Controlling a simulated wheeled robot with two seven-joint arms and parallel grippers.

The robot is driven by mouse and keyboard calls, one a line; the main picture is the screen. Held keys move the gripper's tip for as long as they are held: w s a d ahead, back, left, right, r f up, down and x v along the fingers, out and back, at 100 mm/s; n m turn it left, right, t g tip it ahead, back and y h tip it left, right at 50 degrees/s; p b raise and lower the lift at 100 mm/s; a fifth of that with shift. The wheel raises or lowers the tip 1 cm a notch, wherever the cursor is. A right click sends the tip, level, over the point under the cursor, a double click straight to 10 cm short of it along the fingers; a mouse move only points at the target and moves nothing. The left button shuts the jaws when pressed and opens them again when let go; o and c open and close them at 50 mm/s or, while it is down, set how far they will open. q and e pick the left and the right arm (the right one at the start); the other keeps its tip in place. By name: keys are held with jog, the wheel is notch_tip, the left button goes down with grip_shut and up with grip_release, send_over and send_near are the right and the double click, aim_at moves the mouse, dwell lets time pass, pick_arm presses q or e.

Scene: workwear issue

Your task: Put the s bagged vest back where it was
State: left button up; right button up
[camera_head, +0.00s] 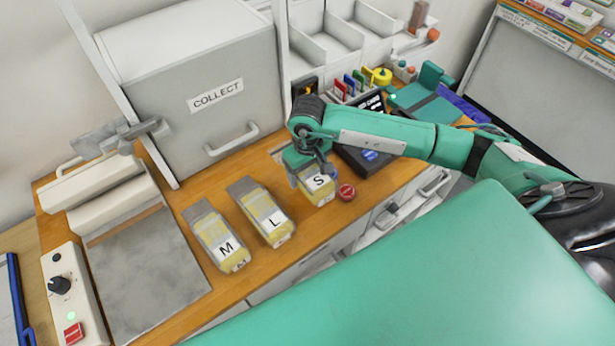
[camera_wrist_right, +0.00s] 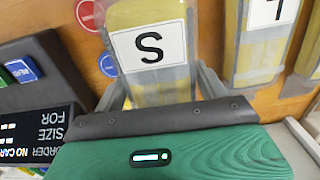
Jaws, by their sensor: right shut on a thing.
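The S bagged vest (camera_head: 321,193) is a clear bag with yellow fabric and a white S label. It is at the right end of a row on the wooden counter. My right gripper (camera_head: 311,176) is shut on it from behind. In the right wrist view the S bag (camera_wrist_right: 152,50) sits between the two grey fingers, its label facing the camera. I cannot tell whether it touches the counter. The L bag (camera_head: 264,211) and the M bag (camera_head: 217,236) lie to its left, apart from it. My left gripper is out of view.
A red round button or disc (camera_head: 346,192) is close to the S bag's right side. A dark order display (camera_wrist_right: 35,130) stands behind it. A grey COLLECT cabinet (camera_head: 205,110) stands at the back left. Bare counter (camera_head: 213,182) shows in front of the cabinet.

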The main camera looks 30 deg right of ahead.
notch_tip(320, 180, down, 4)
jog(key=shift+f+p, duration=0.2)
jog(key=shift+p, duration=0.55)
jog(key=shift+f, duration=0.35)
jog(key=shift+f, duration=0.1)
jog(key=shift+f+b, duration=0.1)
jog(key=shift+b, duration=0.2)
jog(key=o, duration=0.7)
jog(key=shift+o, duration=0.2)
